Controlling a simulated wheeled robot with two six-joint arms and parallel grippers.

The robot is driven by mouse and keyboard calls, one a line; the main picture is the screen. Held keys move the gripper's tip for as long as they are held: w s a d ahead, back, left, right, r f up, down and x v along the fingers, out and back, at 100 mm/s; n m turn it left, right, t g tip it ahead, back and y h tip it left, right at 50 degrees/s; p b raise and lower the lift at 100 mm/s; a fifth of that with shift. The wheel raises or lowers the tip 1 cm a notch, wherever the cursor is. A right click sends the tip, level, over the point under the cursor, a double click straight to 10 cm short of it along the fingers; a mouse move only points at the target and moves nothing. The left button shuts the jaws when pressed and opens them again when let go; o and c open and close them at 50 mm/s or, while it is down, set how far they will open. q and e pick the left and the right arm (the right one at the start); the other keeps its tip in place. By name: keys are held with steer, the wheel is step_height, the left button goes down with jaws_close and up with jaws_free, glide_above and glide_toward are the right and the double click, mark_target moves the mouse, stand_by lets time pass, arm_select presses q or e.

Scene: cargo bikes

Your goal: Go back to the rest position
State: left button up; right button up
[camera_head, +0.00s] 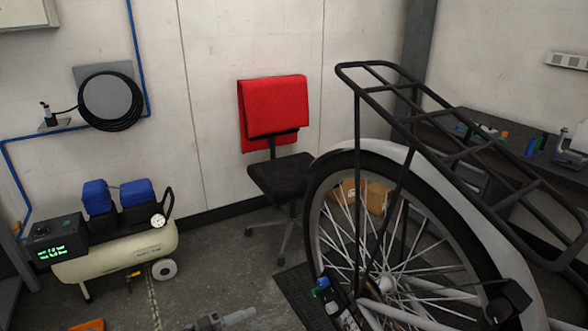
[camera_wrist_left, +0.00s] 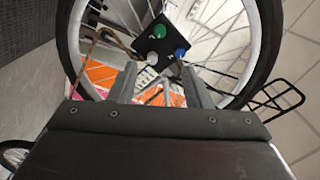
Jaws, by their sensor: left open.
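My left gripper (camera_wrist_left: 158,72) shows in the left wrist view with its two dark fingers spread apart. A small black box (camera_wrist_left: 150,45) with green, blue and white knobs is just beyond the fingertips, in front of the bicycle wheel (camera_wrist_left: 70,35). I see no object clamped between the fingers. The rear wheel (camera_head: 316,190) of the bike stands at the right in the head view, under a black rack (camera_head: 375,88). The knobbed black box (camera_head: 333,300) is low beside the wheel. My right gripper is in neither view.
A compressor (camera_head: 120,252) stands at the left. A chair (camera_head: 280,175) with a red cloth (camera_head: 275,108) is against the back wall. A dark bench (camera_head: 520,160) is at the right. Floor is open between compressor and chair. A grey metal object (camera_head: 222,319) is at the bottom edge.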

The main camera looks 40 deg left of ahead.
arm_select(q)
steer(key=s+a+f+n+g+y, duration=0.2)
steer(key=s+f+n+y, duration=0.15)
steer(key=f, duration=0.45)
steer(key=s+a+f+n+g+y, duration=0.15)
steer(key=f+n, duration=0.25)
steer(key=f, duration=0.4)
steer(key=s+a+f+n+g+y, duration=0.1)
steer(key=s+f+n+g+y, duration=0.2)
steer(key=f, duration=0.5)
steer(key=s+d+f+n+g, duration=0.4)
steer(key=s+d+f, duration=0.3)
steer(key=s, duration=0.3)
steer(key=s+d+f+n+g, duration=0.4)
steer(key=s+d+f+g, duration=0.1)
steer(key=s+f, duration=0.5)
steer(key=shift+s+d, duration=0.5)
steer(key=shift+d, duration=0.4)
steer(key=shift+f, duration=0.1)
